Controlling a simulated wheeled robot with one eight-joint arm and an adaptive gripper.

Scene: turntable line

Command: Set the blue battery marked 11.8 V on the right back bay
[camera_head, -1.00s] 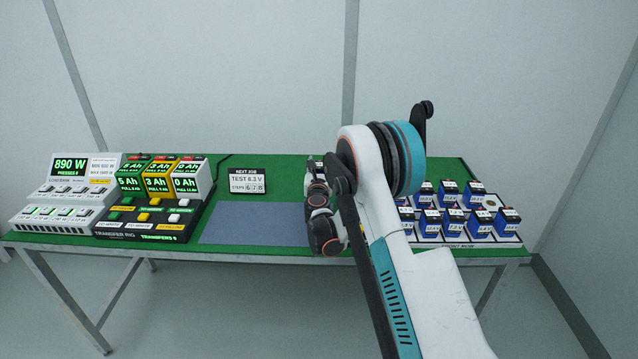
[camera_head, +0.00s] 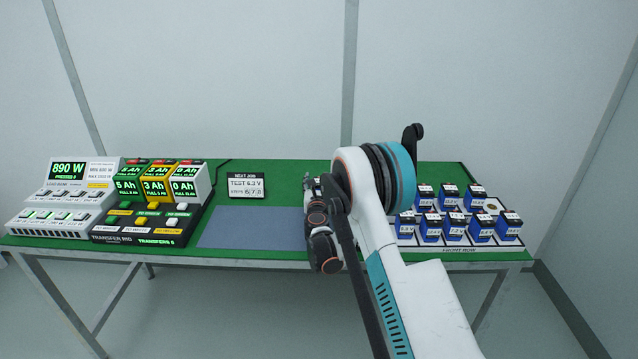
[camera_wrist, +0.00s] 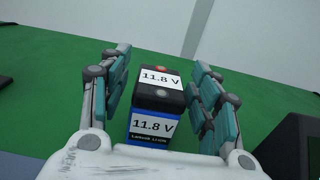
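The blue battery (camera_wrist: 150,130) with a black top and 11.8 V labels is between the two fingers of my gripper (camera_wrist: 160,62) in the wrist view. The fingers lie close along both its sides and appear shut on it; its underside is hidden. In the head view my arm hides the battery and most of the gripper, which is left of the white battery tray (camera_head: 415,244). The tray holds several blue batteries in rows. A bare bay (camera_head: 492,206) with a brown round mark shows at its right, behind the front row.
A blue-grey pad (camera_head: 250,228) lies on the green table top (camera_head: 285,175). A NEXT JOB sign (camera_head: 246,186) stands behind it. The transfer rig (camera_head: 140,228) and the load bank (camera_head: 60,205) stand at the left. Neighbouring batteries (camera_head: 509,227) stand close around the bare bay.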

